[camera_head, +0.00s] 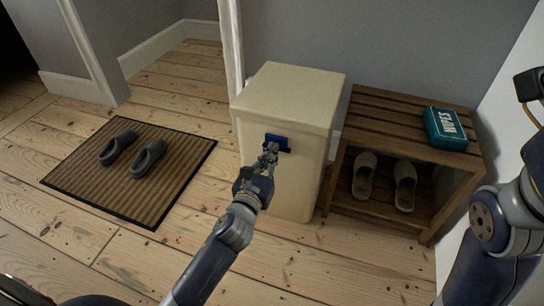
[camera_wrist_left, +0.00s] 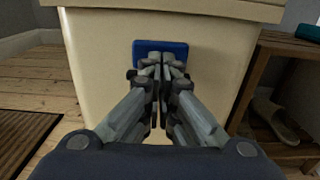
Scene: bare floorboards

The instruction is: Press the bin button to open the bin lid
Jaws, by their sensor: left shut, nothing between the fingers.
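A cream bin (camera_head: 291,95) stands against the wall, its lid closed. A blue button (camera_head: 279,141) sits on its front face, and it also shows in the left wrist view (camera_wrist_left: 160,47). My left gripper (camera_head: 270,150) is shut and empty, with its fingertips right at the button. In the left wrist view the fingertips (camera_wrist_left: 161,68) overlap the button's lower part and hide some of it. Whether they touch it or stop just short I cannot tell. On the right, part of my right arm shows, but its gripper is out of view.
A slatted wooden bench (camera_head: 385,121) stands close to the bin's right, with a teal box (camera_head: 446,129) on top and light slippers (camera_head: 405,185) below. A brown mat (camera_head: 131,174) with dark slippers (camera_head: 148,158) lies left. Floorboards around are clear.

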